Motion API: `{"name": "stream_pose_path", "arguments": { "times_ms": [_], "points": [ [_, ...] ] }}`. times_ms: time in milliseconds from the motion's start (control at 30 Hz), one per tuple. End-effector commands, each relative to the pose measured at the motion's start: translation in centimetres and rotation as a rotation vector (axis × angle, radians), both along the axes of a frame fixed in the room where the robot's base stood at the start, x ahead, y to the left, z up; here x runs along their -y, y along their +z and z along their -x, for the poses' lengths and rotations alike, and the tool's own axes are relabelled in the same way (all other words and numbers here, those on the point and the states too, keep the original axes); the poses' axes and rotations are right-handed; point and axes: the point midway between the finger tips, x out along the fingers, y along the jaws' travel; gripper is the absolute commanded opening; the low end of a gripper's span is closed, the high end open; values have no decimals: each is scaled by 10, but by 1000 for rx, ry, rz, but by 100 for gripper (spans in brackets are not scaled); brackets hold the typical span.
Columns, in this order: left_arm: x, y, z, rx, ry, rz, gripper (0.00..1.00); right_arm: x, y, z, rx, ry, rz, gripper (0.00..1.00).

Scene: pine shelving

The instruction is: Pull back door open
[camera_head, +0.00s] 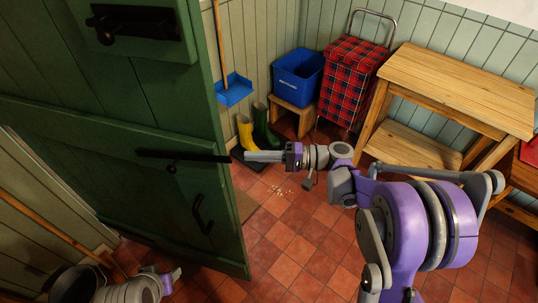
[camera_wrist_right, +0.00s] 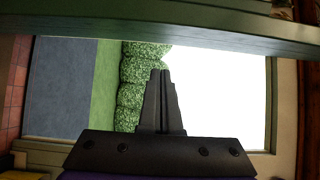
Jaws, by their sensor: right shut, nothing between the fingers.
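The green plank back door (camera_head: 110,165) fills the left of the head view, its free edge facing right. It carries a black latch bar (camera_head: 185,156), a black pull handle (camera_head: 203,215) and an upper black fitting (camera_head: 135,22). My right gripper (camera_head: 262,156) is shut and empty, its tips by the door's free edge near the latch bar's end; I cannot tell if they touch. The right wrist view shows the closed fingers (camera_wrist_right: 161,100) before a bright opening with hedge (camera_wrist_right: 135,75) and grass.
Yellow and green boots (camera_head: 262,127), a blue dustpan (camera_head: 234,90), a blue bin (camera_head: 298,74) on a stool and a tartan trolley (camera_head: 350,75) stand behind. A wooden bench (camera_head: 460,85) is at the right.

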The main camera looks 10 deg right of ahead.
Motion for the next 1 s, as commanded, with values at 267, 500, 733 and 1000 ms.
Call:
{"name": "stream_pose_path", "arguments": {
  "times_ms": [267, 500, 733, 1000],
  "points": [
    [0, 11, -3, 6, 0, 0, 50, -45, 2, 5, 1, 0, 1, 0],
    [0, 14, -4, 8, 0, 0, 50, -55, 0, 23, 0, 0, 1, 0],
    [0, 14, -4, 8, 0, 0, 50, -55, 0, 24, -1, -1, 2, 0],
    [0, 13, -4, 7, 0, 0, 50, -64, 1, 34, 0, -11, 1, 0]
  ]
}}
